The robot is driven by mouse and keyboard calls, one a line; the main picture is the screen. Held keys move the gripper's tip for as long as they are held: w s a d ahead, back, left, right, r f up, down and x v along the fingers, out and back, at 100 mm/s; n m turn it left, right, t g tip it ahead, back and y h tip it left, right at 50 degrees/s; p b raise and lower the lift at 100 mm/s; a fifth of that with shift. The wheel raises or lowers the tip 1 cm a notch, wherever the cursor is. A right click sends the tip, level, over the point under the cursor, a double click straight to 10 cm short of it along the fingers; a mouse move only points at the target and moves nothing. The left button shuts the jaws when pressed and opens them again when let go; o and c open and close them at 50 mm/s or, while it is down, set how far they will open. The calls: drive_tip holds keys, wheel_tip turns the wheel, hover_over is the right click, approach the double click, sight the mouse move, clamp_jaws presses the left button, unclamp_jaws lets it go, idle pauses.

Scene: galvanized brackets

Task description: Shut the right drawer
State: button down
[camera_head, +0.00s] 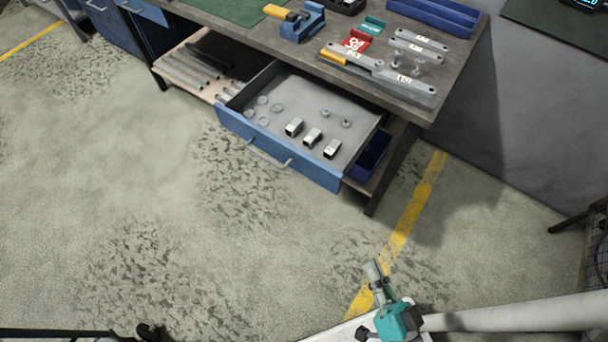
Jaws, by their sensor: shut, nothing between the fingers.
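The right drawer (285,160) has a blue front and stands pulled out from under the workbench. Its bar handle (268,158) faces the open floor. Inside lie several small block-shaped parts, round washers and small bolts, with bare grey floor around them. My gripper (373,268) shows small at the lower middle, at the end of my arm. It is shut and empty, in front of the drawer and to its lower right in the picture, clear of the drawer front and handle.
The workbench top (300,45) carries grey brackets, a blue vise (303,22) and blue trays. A lower shelf (190,75) holds metal bars; a dark blue bin (373,155) sits right of the drawer. A bench leg (390,172) stands nearby. The floor before the drawer is clear.

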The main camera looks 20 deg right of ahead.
drive_tip(key=w+f+m+t+h, duration=0.1)
drive_tip(key=w+m+t+h, duration=0.25)
drive_tip(key=w+m, duration=0.65)
drive_tip(key=m+g+h, duration=1.2)
drive_tip(key=m+g, duration=0.1)
drive_tip(key=m, duration=1.7)
approach(314, 174)
drive_tip(key=shift+t+y, duration=0.25)
drive_tip(key=shift+t, duration=0.1)
drive_tip(key=x, duration=0.7)
drive_tip(key=shift+s+d, duration=0.1)
drive_tip(key=shift+d, duration=0.05)
drive_tip(key=shift+d, duration=0.1)
drive_tip(key=x, duration=2.9)
drive_tip(key=shift+s, duration=0.1)
drive_tip(key=shift+r, duration=0.1)
drive_tip(key=shift+d, duration=0.15)
